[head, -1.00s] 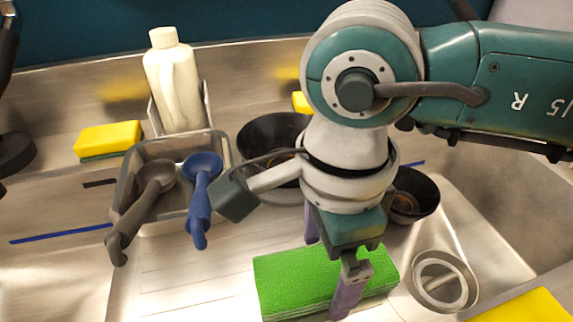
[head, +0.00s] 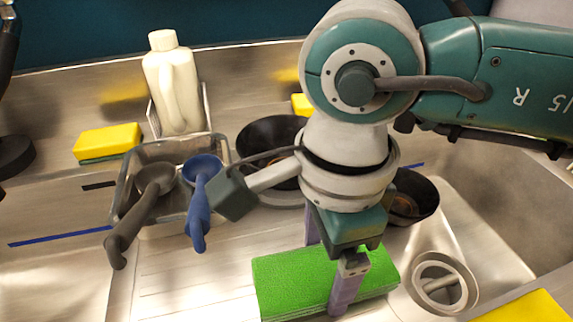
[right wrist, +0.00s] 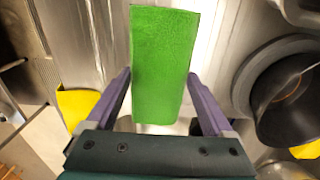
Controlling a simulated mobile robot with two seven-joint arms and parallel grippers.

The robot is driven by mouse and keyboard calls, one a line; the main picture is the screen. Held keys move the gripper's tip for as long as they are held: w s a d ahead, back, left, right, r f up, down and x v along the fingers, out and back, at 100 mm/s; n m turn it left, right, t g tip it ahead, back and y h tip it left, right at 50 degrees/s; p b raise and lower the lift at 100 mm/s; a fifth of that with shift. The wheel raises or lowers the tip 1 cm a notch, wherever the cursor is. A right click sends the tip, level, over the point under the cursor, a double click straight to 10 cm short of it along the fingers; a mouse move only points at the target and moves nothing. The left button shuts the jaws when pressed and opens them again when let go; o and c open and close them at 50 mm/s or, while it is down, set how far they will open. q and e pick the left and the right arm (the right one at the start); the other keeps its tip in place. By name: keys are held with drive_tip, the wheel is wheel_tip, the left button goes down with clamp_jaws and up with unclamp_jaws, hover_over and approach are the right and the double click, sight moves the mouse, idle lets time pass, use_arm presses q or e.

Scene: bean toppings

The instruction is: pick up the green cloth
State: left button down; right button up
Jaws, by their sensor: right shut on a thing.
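The green cloth (head: 290,281) is a thick bright green rectangle lying in the front middle of the metal sink area in the head view. My right gripper (head: 325,270) points down over it, with one purple finger at its near side and the other at its far side. In the right wrist view the cloth (right wrist: 163,60) lies between the two purple fingers of my right gripper (right wrist: 160,74), which are shut on it. I cannot tell in the head view whether it is lifted off the metal. My left gripper is not in view.
A grey ring-shaped thing (head: 442,284) lies just right of the cloth. A yellow sponge (head: 528,308) is at front right. Dark bowls (head: 268,138) stand behind. A clear bin (head: 132,166) with a grey scoop (head: 133,225) and blue scoop (head: 198,220) is left, before a white bottle (head: 172,85).

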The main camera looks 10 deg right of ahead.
sight(324, 266)
wheel_tip(324, 266, up, 20)
drive_tip(key=shift+f, duration=0.2)
drive_tip(key=o, duration=0.8)
drive_tip(key=c, duration=0.6)
